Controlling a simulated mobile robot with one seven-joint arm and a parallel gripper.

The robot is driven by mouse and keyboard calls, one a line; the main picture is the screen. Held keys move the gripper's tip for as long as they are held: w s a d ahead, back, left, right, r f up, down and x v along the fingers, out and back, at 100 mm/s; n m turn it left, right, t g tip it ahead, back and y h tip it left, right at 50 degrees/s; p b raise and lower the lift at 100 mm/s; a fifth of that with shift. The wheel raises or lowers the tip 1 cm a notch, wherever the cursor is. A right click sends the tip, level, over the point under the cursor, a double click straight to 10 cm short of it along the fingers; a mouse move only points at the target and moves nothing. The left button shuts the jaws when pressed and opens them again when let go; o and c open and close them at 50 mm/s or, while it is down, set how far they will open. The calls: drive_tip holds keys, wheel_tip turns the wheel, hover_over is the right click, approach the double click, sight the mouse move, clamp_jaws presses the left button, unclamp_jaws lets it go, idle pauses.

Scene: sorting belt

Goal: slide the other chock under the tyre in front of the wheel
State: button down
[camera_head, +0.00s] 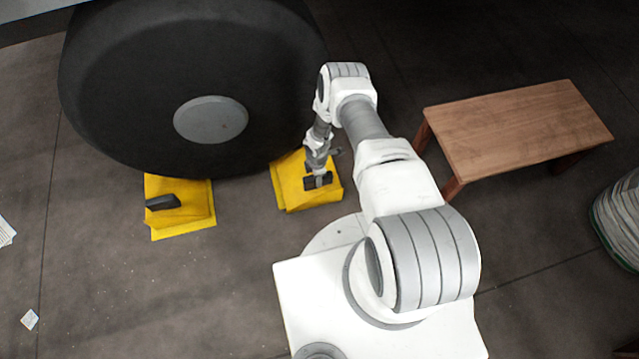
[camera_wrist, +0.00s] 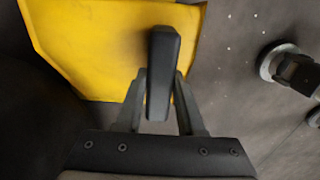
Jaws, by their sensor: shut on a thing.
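A large black tyre (camera_head: 100,100) with a grey hub (camera_head: 211,120) stands on the dark floor. One yellow chock (camera_head: 190,207) with a black handle lies at the tyre's lower left. The other yellow chock (camera_head: 292,187) lies at its lower right, close against or just under the tyre's edge; I cannot tell if they touch. My gripper (camera_head: 318,180) is shut on this right chock's black handle. In the wrist view the handle (camera_wrist: 163,70) stands between the two fingers of my gripper (camera_wrist: 160,95), over the yellow chock body (camera_wrist: 90,45).
A wooden table (camera_head: 515,125) stands to the right of my arm. The floor between the two chocks is clear.

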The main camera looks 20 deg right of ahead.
drive_tip(key=shift+w, duration=3.35)
drive_tip(key=shift+a+f, duration=0.15)
drive_tip(key=shift+a, duration=0.5)
drive_tip(key=shift+f, duration=0.3)
drive_tip(key=shift+c, duration=2.2)
unclamp_jaws()
drive_tip(key=shift+s+f, duration=0.1)
drive_tip(key=shift+s, duration=0.05)
wheel_tip(320, 180, up, 18)
drive_tip(key=p, duration=0.7)
drive_tip(key=shift+f, duration=0.25)
